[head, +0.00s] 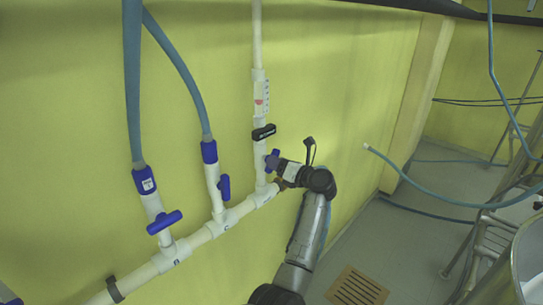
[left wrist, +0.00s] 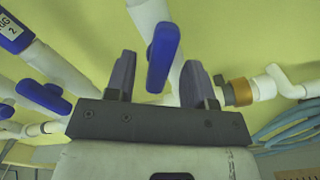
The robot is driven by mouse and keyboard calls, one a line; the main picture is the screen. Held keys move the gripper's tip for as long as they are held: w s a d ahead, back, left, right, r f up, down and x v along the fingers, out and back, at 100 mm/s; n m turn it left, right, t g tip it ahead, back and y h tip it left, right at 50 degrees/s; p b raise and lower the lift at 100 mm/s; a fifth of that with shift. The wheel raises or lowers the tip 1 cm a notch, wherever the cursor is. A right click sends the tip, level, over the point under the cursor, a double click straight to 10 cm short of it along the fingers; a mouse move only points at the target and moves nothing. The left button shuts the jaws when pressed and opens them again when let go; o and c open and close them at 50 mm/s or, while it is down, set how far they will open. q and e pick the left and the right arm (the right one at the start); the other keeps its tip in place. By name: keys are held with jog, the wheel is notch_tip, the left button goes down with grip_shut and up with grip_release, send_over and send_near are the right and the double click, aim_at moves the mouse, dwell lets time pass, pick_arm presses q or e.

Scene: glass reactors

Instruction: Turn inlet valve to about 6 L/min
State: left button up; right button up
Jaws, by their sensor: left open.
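A blue valve handle (head: 274,154) sits on the upright white pipe that carries a clear flow meter (head: 261,98) with a red mark inside. The meter's scale is too small to read. My left gripper (head: 275,163) is at this valve, partly hiding the handle in the head view. In the left wrist view, the blue handle (left wrist: 162,52) stands between the two open fingers of my left gripper (left wrist: 158,62), with visible gaps on both sides. My right gripper is not in view.
A slanted white pipe (head: 198,238) runs along the green wall. Two other blue valve handles (head: 164,222) (head: 224,187) sit on branches with blue hoses to the left. A black clamp (head: 264,132) holds the upright pipe. A floor drain (head: 357,287) and metal ladder are at right.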

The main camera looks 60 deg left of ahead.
pick_arm(q)
jog(key=shift+p+x, duration=0.35)
jog(key=shift+x, duration=1.15)
jog(key=c, duration=0.8)
jog(key=shift+f+m+b, duration=0.1)
jog(key=shift+m+b, duration=0.25)
jog(key=shift+m, duration=1.45)
jog(key=o, duration=0.8)
